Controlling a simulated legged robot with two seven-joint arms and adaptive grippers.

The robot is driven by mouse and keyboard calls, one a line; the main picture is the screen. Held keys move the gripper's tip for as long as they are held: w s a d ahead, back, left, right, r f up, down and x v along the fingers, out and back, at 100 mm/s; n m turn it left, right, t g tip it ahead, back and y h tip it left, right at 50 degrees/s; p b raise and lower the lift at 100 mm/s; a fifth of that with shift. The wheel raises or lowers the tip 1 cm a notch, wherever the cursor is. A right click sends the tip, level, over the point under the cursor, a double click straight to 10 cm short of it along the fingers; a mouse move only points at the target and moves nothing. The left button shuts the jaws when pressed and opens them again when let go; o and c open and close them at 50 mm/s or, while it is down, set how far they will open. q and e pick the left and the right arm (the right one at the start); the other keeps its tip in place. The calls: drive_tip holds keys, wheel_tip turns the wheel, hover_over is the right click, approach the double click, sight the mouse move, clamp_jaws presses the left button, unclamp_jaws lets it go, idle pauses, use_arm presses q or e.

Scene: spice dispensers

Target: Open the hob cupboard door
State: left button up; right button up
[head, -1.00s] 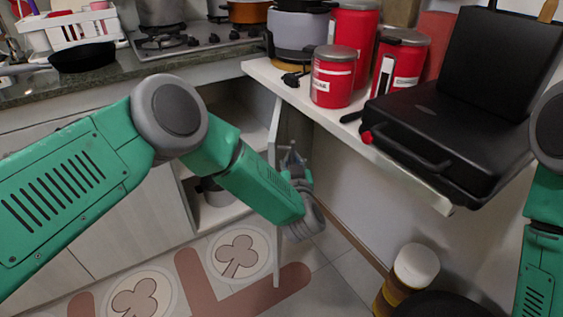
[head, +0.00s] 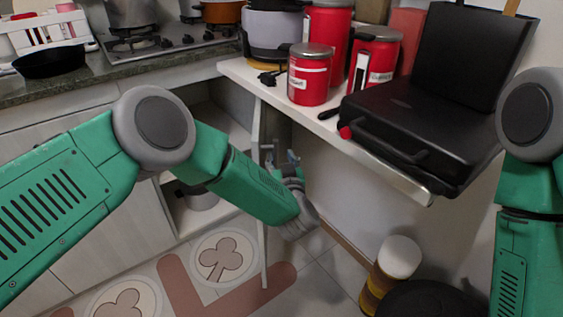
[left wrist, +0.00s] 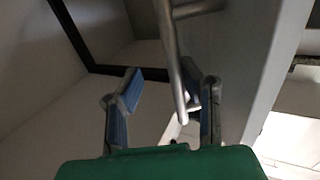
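The hob cupboard door (head: 262,215) stands wide open, seen nearly edge-on in the head view, below the counter with the hob. The open cupboard (head: 214,212) shows its shelves and a pot to the left of the door. My left gripper (head: 280,158) is beside the door's right-hand face. In the left wrist view its two fingers (left wrist: 165,100) are apart. The door's metal bar handle (left wrist: 173,60) reaches down between them, close to the right finger; I cannot tell if they touch. My right gripper is out of view.
A white shelf (head: 228,70) juts out right of the door, carrying red canisters (head: 310,75) and a black grill (head: 430,125). A striped stool or bin (head: 399,258) stands on the floor at lower right. The patterned floor mat (head: 190,290) lies before the cupboard.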

use_arm(q)
drive_tip(key=shift+v, duration=6.05)
drive_tip(key=s+a+f+m+g+h+p, duration=0.4)
drive_tip(key=s+a+f+m+g+h, duration=0.15)
drive_tip(key=s+a+f+g, duration=0.65)
drive_tip(key=s+a+g, duration=0.1)
drive_tip(key=s+a, duration=0.3)
drive_tip(key=s, duration=0.3)
drive_tip(key=s+a+n+g+p, duration=0.1)
drive_tip(key=s+a, duration=0.3)
drive_tip(key=s, duration=0.4)
drive_tip(key=s+a+n+g, duration=0.1)
drive_tip(key=s+a, duration=0.3)
drive_tip(key=s, duration=0.4)
drive_tip(key=shift+s+g+y+p, duration=0.15)
drive_tip(key=shift+g+y+p, duration=0.25)
drive_tip(key=shift+g, duration=0.5)
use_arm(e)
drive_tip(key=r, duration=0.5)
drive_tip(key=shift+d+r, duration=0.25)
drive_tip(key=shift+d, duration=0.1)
use_arm(q)
drive_tip(key=shift+d+f, duration=0.1)
